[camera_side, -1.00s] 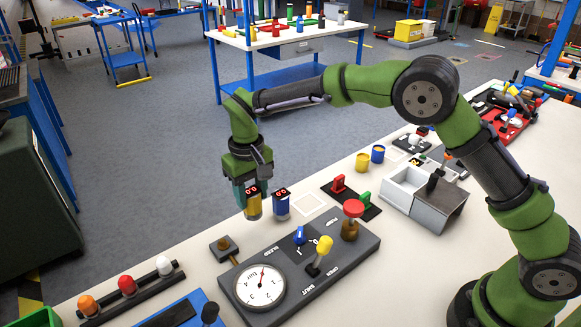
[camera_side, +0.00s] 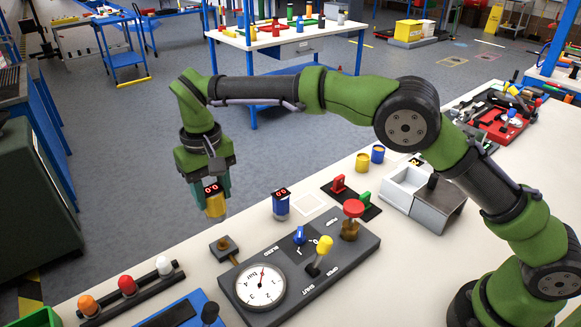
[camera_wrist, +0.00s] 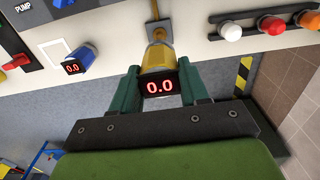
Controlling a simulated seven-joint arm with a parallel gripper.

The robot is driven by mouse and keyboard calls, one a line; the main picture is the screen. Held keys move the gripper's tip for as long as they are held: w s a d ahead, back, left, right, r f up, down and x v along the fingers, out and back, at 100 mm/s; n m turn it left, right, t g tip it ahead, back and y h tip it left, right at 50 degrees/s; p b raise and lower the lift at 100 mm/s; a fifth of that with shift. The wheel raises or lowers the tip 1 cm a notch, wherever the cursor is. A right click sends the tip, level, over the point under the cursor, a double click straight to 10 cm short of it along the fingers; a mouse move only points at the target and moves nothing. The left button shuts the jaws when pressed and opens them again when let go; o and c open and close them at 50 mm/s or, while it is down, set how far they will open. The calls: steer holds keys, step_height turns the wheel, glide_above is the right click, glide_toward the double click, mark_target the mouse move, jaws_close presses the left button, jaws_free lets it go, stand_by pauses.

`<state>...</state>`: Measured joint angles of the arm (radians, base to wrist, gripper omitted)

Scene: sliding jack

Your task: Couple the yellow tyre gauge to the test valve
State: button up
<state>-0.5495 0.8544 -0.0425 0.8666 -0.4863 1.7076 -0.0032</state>
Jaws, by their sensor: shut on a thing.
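The yellow tyre gauge (camera_side: 215,206) is held in my gripper (camera_side: 208,192), off the bench. Its red display reads 0.0 in the wrist view (camera_wrist: 158,87). Both fingers (camera_wrist: 160,84) are closed on its sides. A brass stub (camera_side: 224,243) on a small grey block looks like the test valve; it stands at the left end of the grey panel. In the side view the gauge is above and slightly left of the stub, apart from it. In the wrist view the stub (camera_wrist: 158,33) lies just beyond the gauge's far end, roughly in line; the gap is hard to judge.
A blue gauge (camera_side: 281,204) stands right of the yellow one, beside a white square outline (camera_side: 309,205). The grey panel (camera_side: 330,262) carries a dial (camera_side: 260,287), a yellow lever (camera_side: 323,246) and a red knob (camera_side: 353,209). Coloured caps (camera_side: 127,285) stand on a rail at the front left.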

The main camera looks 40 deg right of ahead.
mark_target(216, 212)
steer(key=shift+f, duration=2.9)
steer(key=shift+f, duration=1.2)
steer(key=shift+r, duration=0.95)
steer(key=shift+f, duration=1.25)
steer(key=o, duration=1.2)
steer(key=shift+c, duration=0.2)
step_height(216, 212, up, 17)
steer(key=shift+f, duration=0.1)
